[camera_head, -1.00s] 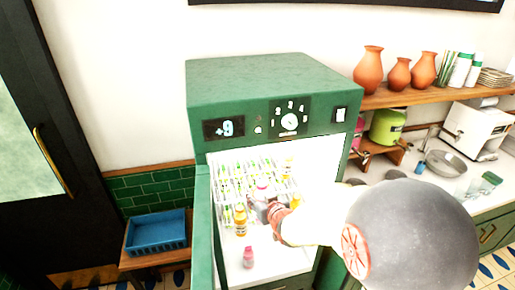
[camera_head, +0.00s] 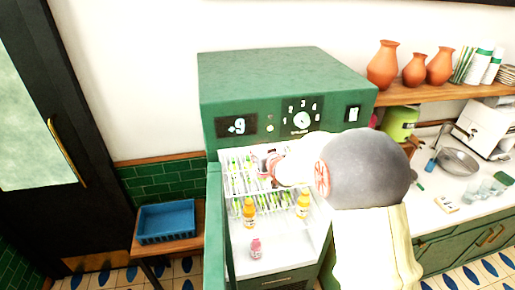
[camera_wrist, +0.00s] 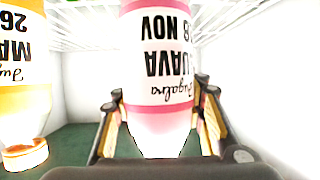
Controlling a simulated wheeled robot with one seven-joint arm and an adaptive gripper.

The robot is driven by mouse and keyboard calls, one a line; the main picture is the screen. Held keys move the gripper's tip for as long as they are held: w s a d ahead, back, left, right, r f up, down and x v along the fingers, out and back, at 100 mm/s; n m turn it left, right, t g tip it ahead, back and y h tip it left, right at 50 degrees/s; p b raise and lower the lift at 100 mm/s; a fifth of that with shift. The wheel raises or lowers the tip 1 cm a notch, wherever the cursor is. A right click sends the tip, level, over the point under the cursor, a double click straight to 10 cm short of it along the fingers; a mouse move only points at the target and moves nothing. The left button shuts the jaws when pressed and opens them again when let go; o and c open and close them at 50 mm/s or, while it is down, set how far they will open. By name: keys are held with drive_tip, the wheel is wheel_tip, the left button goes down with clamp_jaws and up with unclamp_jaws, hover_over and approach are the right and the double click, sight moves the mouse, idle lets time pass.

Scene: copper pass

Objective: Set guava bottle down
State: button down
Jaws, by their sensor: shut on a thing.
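The guava bottle (camera_wrist: 162,70), with a pink band and white label, fills the middle of the wrist view, its label upside down there. My gripper (camera_wrist: 162,125) is shut on it, one finger on each side. In the head view my gripper (camera_head: 268,172) reaches inside the open green fridge (camera_head: 285,80), above the wire rack area, and my arm hides much of the bottle. I cannot tell whether the bottle's base touches the rack. A mango-coloured bottle (camera_wrist: 22,80) stands close beside it in the wrist view.
Orange bottles (camera_head: 249,213) (camera_head: 303,206) stand at the rack's front. A small pink bottle (camera_head: 256,248) stands on the white surface before them. Several small bottles fill the rack (camera_head: 236,186). The open fridge door (camera_head: 213,230) is at left, a blue tray (camera_head: 166,222) beyond it.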

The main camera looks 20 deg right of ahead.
drive_tip(key=x, duration=0.4)
drive_tip(key=shift+w+r+p, duration=0.15)
drive_tip(key=shift+r+p, duration=0.15)
drive_tip(key=shift+f, duration=0.2)
drive_tip(key=shift+f, duration=0.25)
drive_tip(key=c, duration=1.1)
unclamp_jaws()
drive_tip(key=shift+o, duration=0.2)
drive_tip(key=shift+r, duration=0.1)
